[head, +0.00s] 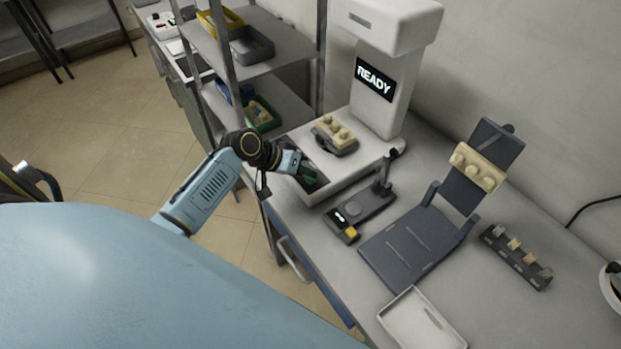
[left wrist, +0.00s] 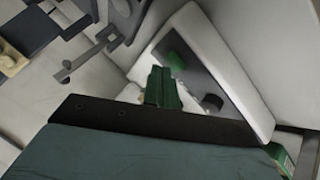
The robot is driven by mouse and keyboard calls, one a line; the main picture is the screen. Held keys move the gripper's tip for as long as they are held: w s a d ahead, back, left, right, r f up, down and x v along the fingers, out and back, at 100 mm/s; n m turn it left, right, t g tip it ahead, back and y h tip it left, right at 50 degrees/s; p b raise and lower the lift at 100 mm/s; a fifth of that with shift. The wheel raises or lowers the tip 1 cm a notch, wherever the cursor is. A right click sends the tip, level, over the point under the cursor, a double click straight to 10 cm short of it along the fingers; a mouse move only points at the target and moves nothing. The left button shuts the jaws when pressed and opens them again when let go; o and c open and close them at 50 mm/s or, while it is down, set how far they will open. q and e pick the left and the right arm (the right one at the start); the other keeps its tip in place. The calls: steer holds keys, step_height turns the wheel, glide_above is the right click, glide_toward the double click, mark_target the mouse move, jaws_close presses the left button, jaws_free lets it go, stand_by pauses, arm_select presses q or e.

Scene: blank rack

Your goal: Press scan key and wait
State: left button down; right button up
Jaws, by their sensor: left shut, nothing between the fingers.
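The white scanner (head: 375,115) stands on the bench against the wall, and its screen (head: 375,80) reads READY. A cream block with rounded bumps (head: 335,132) sits on a dark holder on the scanner's base. My left gripper (head: 308,179) is shut and empty, with its green fingers over the dark panel at the front of the base. In the left wrist view the fingers (left wrist: 163,88) point at this panel (left wrist: 200,80). A round green key (left wrist: 175,62) shows just beyond the fingertips, and a dark knob (left wrist: 212,103) lies to the right. I cannot tell whether the fingers touch the key.
A small stand with a yellow key (head: 351,233) is right of the gripper. Farther right are a dark tilted rack (head: 410,245) holding another cream block (head: 478,168), a dark strip with several small pieces (head: 515,257) and a white tray (head: 420,322). Metal shelves (head: 275,65) stand behind my left arm.

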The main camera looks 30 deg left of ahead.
arm_select(q)
steer(key=shift+f, duration=0.45)
stand_by(0.6)
steer(key=shift+r, duration=0.1)
steer(key=shift+r+p, duration=0.7)
steer(key=shift+r, duration=0.05)
step_height(320, 180, up, 5)
steer(key=p, duration=0.5)
stand_by(0.3)
stand_by(0.4)
